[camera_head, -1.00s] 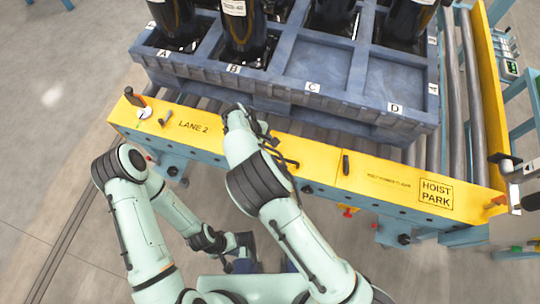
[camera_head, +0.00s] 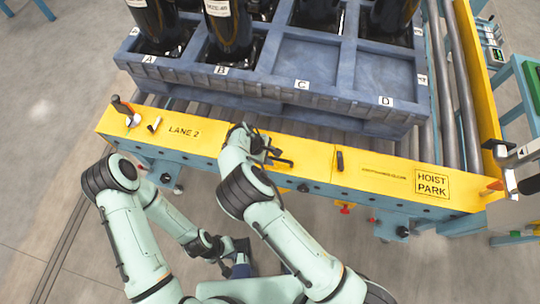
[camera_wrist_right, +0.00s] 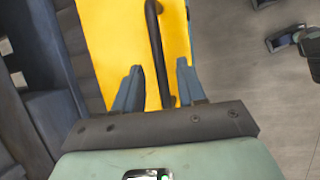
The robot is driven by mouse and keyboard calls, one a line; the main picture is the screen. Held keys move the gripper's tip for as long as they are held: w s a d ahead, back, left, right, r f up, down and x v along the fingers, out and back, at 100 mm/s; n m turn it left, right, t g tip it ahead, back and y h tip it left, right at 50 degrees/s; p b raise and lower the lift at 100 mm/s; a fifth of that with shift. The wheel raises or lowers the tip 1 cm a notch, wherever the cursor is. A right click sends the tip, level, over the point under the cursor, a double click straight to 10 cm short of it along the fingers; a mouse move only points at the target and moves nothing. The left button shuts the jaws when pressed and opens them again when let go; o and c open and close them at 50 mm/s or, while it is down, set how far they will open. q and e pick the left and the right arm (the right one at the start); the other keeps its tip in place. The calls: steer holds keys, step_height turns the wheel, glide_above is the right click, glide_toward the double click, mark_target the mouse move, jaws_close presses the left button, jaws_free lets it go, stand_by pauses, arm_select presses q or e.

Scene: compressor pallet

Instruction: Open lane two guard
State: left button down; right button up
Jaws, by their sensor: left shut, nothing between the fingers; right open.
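The lane two guard is a yellow panel (camera_head: 215,140) marked LANE 2, lying along the near edge of the roller conveyor in the head view. A dark bar handle (camera_head: 284,162) is on it near its right end. My right gripper (camera_head: 272,150) is over the panel at this handle. In the right wrist view, the open fingers (camera_wrist_right: 158,88) stand on either side of the black handle bar (camera_wrist_right: 154,40), with the yellow panel behind. Whether they touch it cannot be told. My left gripper (camera_head: 240,258) is shut and empty, low in front of the conveyor, away from the guard.
A blue pallet (camera_head: 300,97) with black compressors sits on the rollers behind. A yellow HOIST PARK panel (camera_head: 385,180) adjoins on the right. Floor is clear at left.

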steer(key=shift+f, duration=0.2)
jaws_close()
steer(key=shift+w+r, duration=0.1)
steer(key=shift+r, duration=0.05)
